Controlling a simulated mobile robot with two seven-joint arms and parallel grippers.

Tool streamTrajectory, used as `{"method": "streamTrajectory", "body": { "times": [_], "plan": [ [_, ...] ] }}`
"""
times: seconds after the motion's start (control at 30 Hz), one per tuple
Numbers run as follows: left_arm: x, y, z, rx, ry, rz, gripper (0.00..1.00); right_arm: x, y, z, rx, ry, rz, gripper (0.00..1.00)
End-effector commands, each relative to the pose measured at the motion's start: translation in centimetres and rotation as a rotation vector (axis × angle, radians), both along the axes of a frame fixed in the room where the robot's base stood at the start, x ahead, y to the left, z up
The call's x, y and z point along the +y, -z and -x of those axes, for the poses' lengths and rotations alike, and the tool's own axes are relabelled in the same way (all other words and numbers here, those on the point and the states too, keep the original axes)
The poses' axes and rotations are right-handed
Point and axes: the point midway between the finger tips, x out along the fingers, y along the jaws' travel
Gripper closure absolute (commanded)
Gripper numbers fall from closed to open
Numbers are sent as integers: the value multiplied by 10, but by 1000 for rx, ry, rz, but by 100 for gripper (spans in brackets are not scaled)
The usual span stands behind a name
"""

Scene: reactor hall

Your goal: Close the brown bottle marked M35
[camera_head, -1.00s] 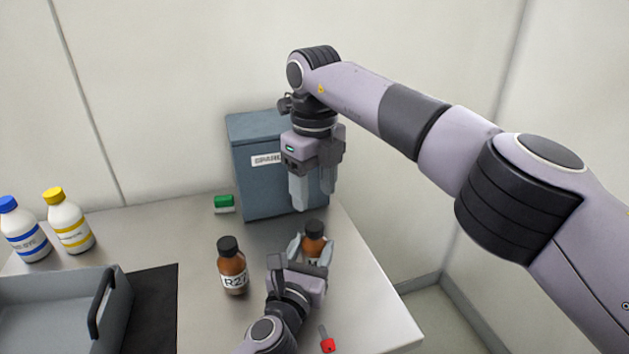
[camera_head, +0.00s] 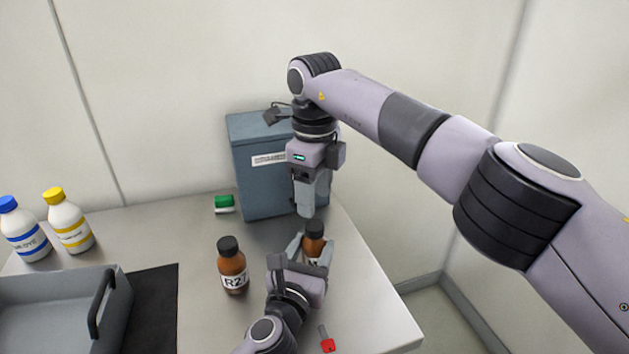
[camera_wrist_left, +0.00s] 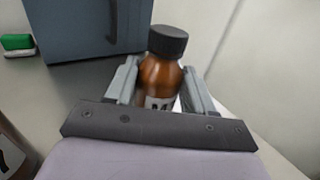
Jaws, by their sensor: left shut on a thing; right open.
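A brown bottle (camera_head: 313,246) with a black cap (camera_head: 314,227) on its top stands on the table in front of the blue-grey box. My left gripper (camera_head: 312,249) is shut around its body, one finger on each side. In the left wrist view the bottle (camera_wrist_left: 160,78) is between the two fingers, and only part of its label shows, starting with what looks like M. The cap (camera_wrist_left: 168,41) looks seated; how tight I cannot tell. My right gripper (camera_head: 307,212) points down just above the cap, open, its fingers overlapping in this view.
Another brown bottle (camera_head: 232,267), marked R27 or similar, stands left of my left gripper. A blue-grey box (camera_head: 262,185) is behind. A grey tray (camera_head: 118,310), two white bottles, a green-and-white item (camera_head: 224,203) and a red-tipped item (camera_head: 327,345) are on the table.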

Motion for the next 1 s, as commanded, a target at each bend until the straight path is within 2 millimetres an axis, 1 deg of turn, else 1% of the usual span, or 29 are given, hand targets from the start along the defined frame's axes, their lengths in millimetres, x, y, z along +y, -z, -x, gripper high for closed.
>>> {"method": "streamTrajectory", "body": {
  "times": [0.03,0.1,0.2,0.33,0.5,0.77,0.87,0.9,0.93,0.97,1.0],
  "plan": [
    [0,0,0,1,0,0,100,0,10,1,3,0,0,43],
    [0,0,0,1,0,0,100,0,21,1,3,1,0,43],
    [0,0,0,1,0,0,100,0,36,1,2,1,0,43],
    [0,0,0,1,0,0,100,0,51,0,1,1,0,43],
    [0,0,0,1,0,0,100,0,59,0,0,1,0,43],
    [0,0,0,1,0,0,100,0,60,0,0,1,-1,43],
    [0,0,0,1,0,0,100,0,60,0,0,1,-1,72],
    [0,0,0,1,0,0,100,0,60,0,0,1,-1,85],
    [0,0,0,1,0,0,100,0,60,0,0,1,-1,95],
    [0,0,0,1,0,0,100,0,60,0,0,1,-1,100],
    [0,0,0,1,0,0,100,0,60,0,0,1,-1,100]
  ]
}}
